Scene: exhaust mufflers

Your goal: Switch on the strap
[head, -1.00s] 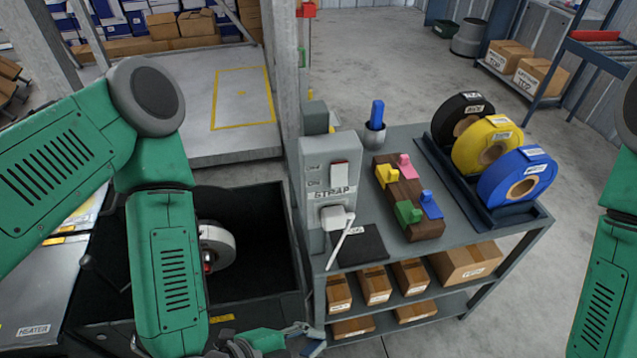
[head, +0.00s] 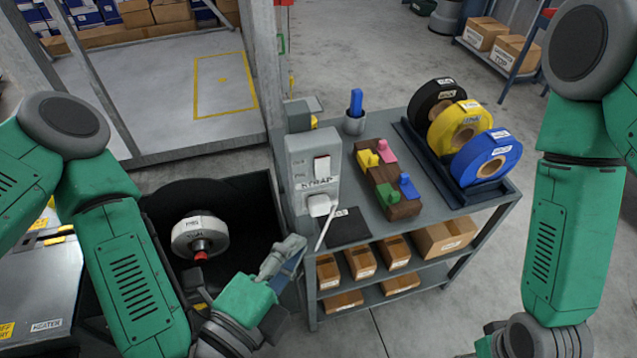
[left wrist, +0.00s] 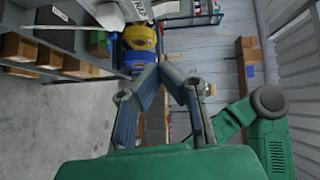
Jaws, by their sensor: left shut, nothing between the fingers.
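The grey strap box (head: 300,150), lettered STRAP, stands upright at the left end of the shelf table. On its front are a white rocker switch (head: 321,168) with a red edge and, below, a white block (head: 320,205) with a thin white lever (head: 326,228) slanting down. My left gripper (head: 290,252) is shut and empty, below and left of the box and apart from it. In the left wrist view its fingertips (left wrist: 173,70) meet, and part of the lettered box (left wrist: 108,16) shows at the top. My right arm is at the right; its gripper is out of view.
The table (head: 420,215) holds coloured blocks on a brown base (head: 402,205), a cup with a blue item (head: 355,122) and black, yellow and blue tape rolls (head: 465,130). Cardboard boxes (head: 362,262) fill its shelves. A dark bin (head: 255,205) with a white roll (head: 200,235) is left.

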